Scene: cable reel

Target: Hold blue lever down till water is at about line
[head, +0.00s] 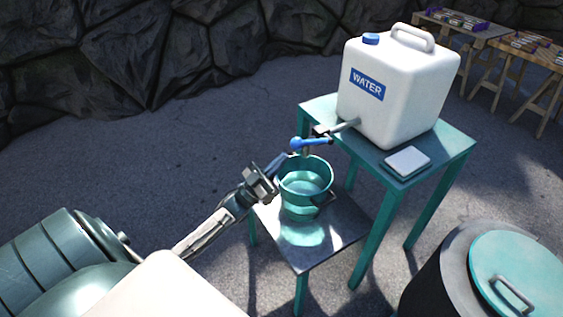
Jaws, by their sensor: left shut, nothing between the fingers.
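A white water container (392,95) with a blue "WATER" label stands on a teal table. Its tap sticks out to the left and carries a blue lever (318,141), which looks roughly level. A teal bucket (291,196) stands below the tap on a lower stand. Its inside looks lighter low down, perhaps water (306,183); I cannot make out a fill line. My left gripper (283,158) is shut and empty, just left of the lever above the bucket's left rim. I cannot tell whether it touches the lever. My right gripper is not in view.
The teal table (455,143) also holds a small white pad (407,161). The lower stand (335,238) has bare room in front of the bucket. A dark barrel with a teal lid (520,265) stands at the lower right. Wooden tables (520,60) stand far right.

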